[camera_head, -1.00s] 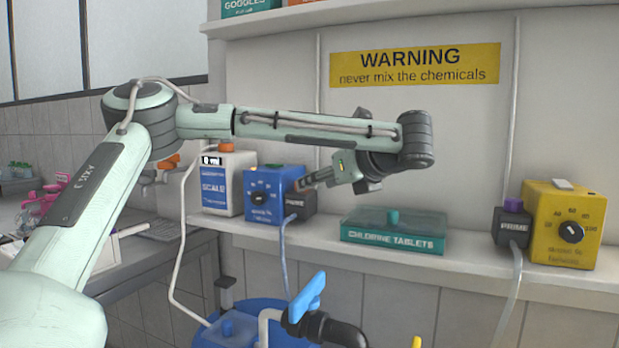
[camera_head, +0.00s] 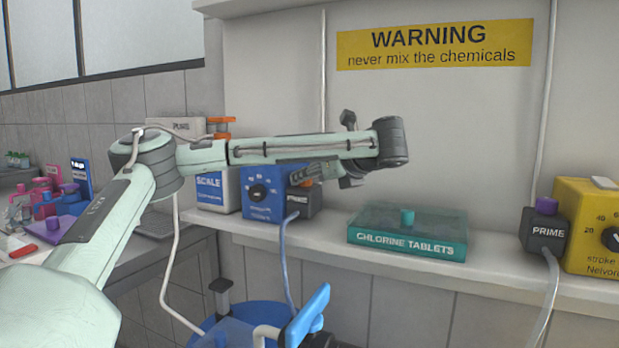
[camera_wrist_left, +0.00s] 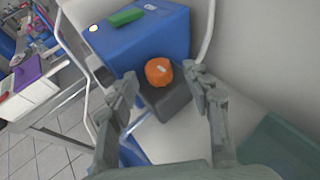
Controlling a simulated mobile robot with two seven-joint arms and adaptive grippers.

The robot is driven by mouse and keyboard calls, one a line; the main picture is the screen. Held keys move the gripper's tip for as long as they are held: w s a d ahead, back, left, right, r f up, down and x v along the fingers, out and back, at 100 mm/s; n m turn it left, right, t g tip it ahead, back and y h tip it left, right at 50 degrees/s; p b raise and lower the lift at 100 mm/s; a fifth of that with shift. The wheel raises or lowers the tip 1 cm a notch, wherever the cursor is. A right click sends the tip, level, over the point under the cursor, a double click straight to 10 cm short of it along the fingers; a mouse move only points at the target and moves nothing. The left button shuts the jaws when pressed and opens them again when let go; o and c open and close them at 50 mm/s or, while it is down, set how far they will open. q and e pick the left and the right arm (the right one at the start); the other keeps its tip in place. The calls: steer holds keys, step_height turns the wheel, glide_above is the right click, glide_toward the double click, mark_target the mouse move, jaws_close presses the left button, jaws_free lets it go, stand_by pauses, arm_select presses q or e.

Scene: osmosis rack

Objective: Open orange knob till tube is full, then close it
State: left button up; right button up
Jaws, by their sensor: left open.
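The orange knob (camera_wrist_left: 159,71) sits on top of a dark PRIME block (camera_wrist_left: 168,97) beside the blue pump (camera_wrist_left: 150,40). In the head view the PRIME block (camera_head: 300,202) and blue pump (camera_head: 262,207) stand on the shelf, and the knob (camera_head: 306,183) is mostly hidden by my arm. A pale blue tube (camera_head: 284,258) hangs from the block; its fill level cannot be told. My left gripper (camera_wrist_left: 161,76) is open, with its fingers to either side of the knob in the wrist view and apart from it. My right gripper is not in view.
A teal chlorine tablets box (camera_head: 408,240) is on the shelf to the right. Farther right are a second PRIME block (camera_head: 545,233) with a purple knob and a yellow pump (camera_head: 590,260). A white scale bottle (camera_head: 217,191) stands left. A blue-handled valve (camera_head: 308,315) is below.

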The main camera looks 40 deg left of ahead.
arm_select(q)
steer(key=shift+w+a+f, duration=0.1)
steer(key=shift+a+f, duration=0.1)
steer(key=shift+a, duration=0.4)
jaws_close()
